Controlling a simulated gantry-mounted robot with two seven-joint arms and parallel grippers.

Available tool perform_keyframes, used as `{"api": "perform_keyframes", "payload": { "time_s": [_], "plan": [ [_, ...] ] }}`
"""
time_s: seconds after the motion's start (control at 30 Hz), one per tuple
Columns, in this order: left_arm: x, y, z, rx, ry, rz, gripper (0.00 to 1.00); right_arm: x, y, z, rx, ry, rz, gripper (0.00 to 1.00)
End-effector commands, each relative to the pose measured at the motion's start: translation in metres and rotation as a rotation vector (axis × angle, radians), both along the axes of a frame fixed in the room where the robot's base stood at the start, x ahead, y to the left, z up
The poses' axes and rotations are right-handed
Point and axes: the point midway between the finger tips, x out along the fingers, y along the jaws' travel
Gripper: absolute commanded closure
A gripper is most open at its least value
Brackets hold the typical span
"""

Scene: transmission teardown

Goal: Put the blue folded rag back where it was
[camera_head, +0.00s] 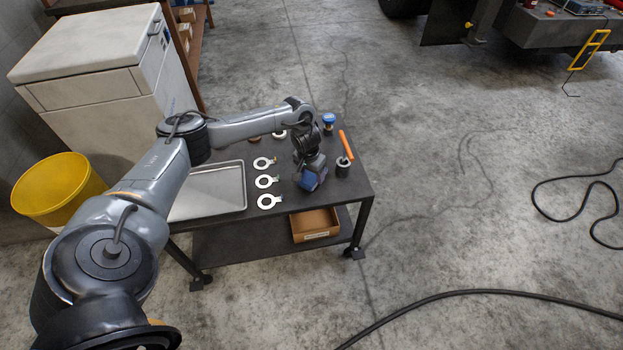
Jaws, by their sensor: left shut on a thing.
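The blue folded rag (308,181) is at my left gripper (311,173), over the right half of the dark cart top (280,227). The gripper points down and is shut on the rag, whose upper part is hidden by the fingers. I cannot tell whether the rag touches the cart top. My right gripper is not in view.
Several pale rings (266,181) lie left of the rag, beside a metal tray (212,190). A cardboard box (314,225) sits on the lower shelf.

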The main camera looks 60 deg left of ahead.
Motion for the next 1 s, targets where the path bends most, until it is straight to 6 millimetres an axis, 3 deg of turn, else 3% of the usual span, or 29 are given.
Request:
{"api": "perform_keyframes", "payload": {
  "time_s": [0.03, 0.1, 0.53, 0.57, 0.7, 1.0],
  "plan": [
    [0.0001, 0.0001, -0.0116, 0.000, 0.000, 0.000, 0.57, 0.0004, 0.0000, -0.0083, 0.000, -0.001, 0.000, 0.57],
    [0.0002, 0.0001, -0.0167, 0.000, -0.001, 0.000, 0.57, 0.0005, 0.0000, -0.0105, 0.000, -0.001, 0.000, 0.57],
    [0.0000, -0.0002, -0.0191, 0.000, 0.000, 0.000, 0.57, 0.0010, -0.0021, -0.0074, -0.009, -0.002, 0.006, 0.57],
    [0.0000, -0.0001, -0.0198, 0.000, 0.000, 0.001, 0.31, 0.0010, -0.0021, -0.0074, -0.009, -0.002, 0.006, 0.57],
    [0.0001, 0.0000, -0.0197, 0.000, 0.000, 0.000, 0.10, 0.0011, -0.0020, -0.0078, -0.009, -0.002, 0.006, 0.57],
    [0.0003, 0.0001, -0.0192, 0.000, -0.001, 0.000, 0.07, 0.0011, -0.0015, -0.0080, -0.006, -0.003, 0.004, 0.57]
  ]
}}
